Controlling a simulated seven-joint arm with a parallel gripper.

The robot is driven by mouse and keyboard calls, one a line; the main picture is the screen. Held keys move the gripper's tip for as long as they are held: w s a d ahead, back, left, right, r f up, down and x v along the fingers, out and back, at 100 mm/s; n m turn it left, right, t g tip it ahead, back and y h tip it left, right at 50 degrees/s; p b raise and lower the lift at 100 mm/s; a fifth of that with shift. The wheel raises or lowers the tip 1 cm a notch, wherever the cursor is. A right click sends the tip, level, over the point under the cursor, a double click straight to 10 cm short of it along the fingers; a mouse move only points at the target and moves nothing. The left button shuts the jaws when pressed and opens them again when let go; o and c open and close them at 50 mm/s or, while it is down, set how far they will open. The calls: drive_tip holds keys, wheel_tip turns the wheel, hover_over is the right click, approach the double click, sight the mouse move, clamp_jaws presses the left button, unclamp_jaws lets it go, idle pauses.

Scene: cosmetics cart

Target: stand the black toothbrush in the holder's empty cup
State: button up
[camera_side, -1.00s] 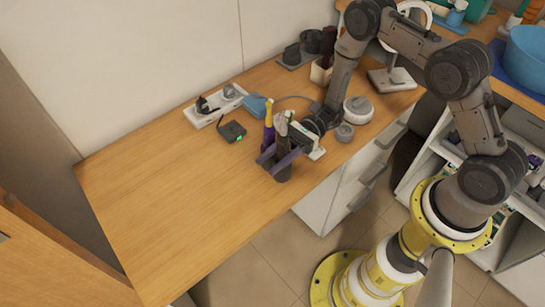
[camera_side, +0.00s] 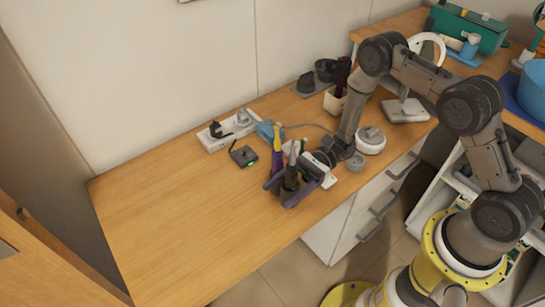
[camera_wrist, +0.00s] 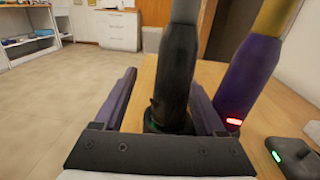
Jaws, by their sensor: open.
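The black toothbrush (camera_wrist: 174,75), dark with a grey upper part, stands upright near the counter's front edge; it also shows in the side view (camera_side: 291,173). My gripper (camera_side: 287,191) is low around it. In the wrist view my gripper (camera_wrist: 163,100) is open, with one finger on each side of the black body; the right finger's contact is unclear. A purple toothbrush with a yellow top (camera_wrist: 255,65) stands close beside it on the right. A dark piece with cup-like parts (camera_side: 318,76) sits at the back by the wall; I cannot tell whether it is the holder.
A small dark box with a green light (camera_side: 243,156), a white power strip (camera_side: 228,131) and a blue item (camera_side: 266,131) lie behind the toothbrushes. A pale cup of dark items (camera_side: 334,103) and a round white piece (camera_side: 370,141) are to the right. The left counter is clear.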

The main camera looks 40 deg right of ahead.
wheel_tip(320, 180, up, 24)
drive_tip(key=r, duration=0.1)
drive_tip(key=w+m+t+h, duration=0.1)
drive_tip(key=w+m+t, duration=0.3)
drive_tip(key=w, duration=1.5)
drive_tip(key=shift+a+f+m+t, duration=0.2)
drive_tip(key=shift+a+m+t, duration=0.2)
drive_tip(key=shift+t, duration=1.4)
